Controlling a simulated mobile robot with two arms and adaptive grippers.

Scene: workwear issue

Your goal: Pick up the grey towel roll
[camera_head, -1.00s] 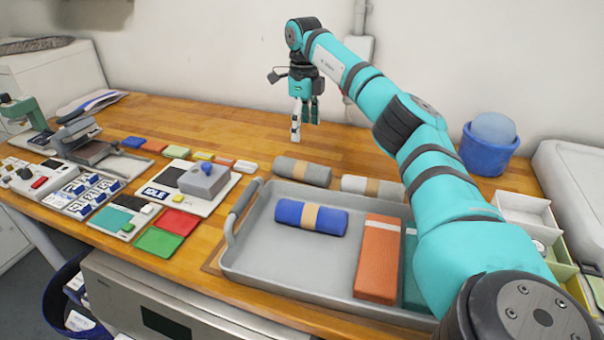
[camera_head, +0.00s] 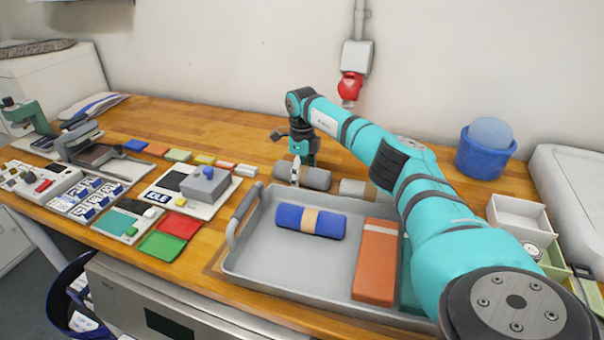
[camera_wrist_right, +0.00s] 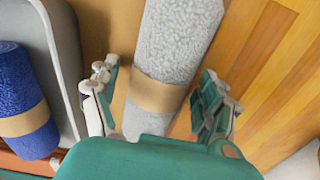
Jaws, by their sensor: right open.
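The grey towel roll (camera_head: 314,178) lies on the wooden table behind the grey tray, partly hidden by my right gripper (camera_head: 303,165). In the right wrist view the fluffy light-grey roll (camera_wrist_right: 175,50) with its tan band runs between the two spread fingers. My right gripper is open, one finger on each side of the roll, with gaps visible between fingers and roll. Whether the fingertips are level with the roll is hard to tell. My left gripper is not in view.
A pale towel roll (camera_head: 353,187) lies just right, partly behind my right arm. The tray (camera_head: 275,258) in front holds a blue roll (camera_head: 310,220) and an orange folded towel (camera_head: 376,262). A blue tub (camera_head: 484,158) stands right.

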